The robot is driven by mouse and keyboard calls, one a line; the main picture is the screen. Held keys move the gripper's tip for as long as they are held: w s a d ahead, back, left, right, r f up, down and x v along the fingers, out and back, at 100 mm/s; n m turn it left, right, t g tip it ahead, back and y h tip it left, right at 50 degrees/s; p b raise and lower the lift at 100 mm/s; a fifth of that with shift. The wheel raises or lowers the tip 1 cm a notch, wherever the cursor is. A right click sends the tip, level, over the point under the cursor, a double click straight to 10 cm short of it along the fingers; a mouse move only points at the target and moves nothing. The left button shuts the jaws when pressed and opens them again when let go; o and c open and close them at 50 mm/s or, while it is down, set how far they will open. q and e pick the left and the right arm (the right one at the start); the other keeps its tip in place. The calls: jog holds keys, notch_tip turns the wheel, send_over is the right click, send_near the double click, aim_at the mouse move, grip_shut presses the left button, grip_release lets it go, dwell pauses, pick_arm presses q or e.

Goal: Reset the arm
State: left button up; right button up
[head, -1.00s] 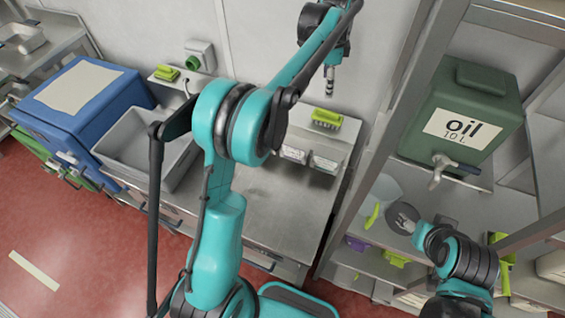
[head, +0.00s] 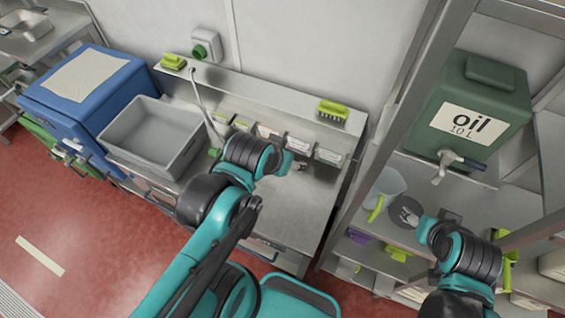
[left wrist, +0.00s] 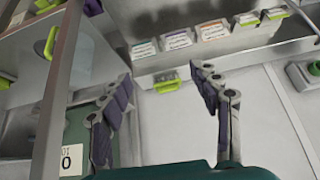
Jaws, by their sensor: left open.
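My left arm reaches in from the bottom of the head view. Its gripper (head: 298,164) is above the steel worktop (head: 290,205), in front of the row of labelled boxes (head: 298,145). In the left wrist view my left gripper (left wrist: 165,82) has its two fingers spread apart with nothing between them. My right gripper (head: 412,217) is at the shelf on the right, close to a dark round object (head: 403,208). It is too small to tell whether its jaws are open or whether it touches that object.
A green oil container (head: 470,105) with a tap stands on the right rack. A clear jug (head: 386,188) is below it. A grey tub (head: 152,138) and a blue bin (head: 85,93) are on the left. A green brush (head: 333,110) lies on the upper ledge. The red floor (head: 110,240) is clear.

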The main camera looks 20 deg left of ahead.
pick_arm(q)
jog(key=shift+s+f+n, duration=0.3)
jog(key=shift+s+f, duration=0.2)
jog(key=shift+f, duration=0.1)
notch_tip(320, 180, down, 20)
jog(key=b, duration=2)
jog(key=shift+o, duration=0.3)
jog(key=shift+f, duration=0.1)
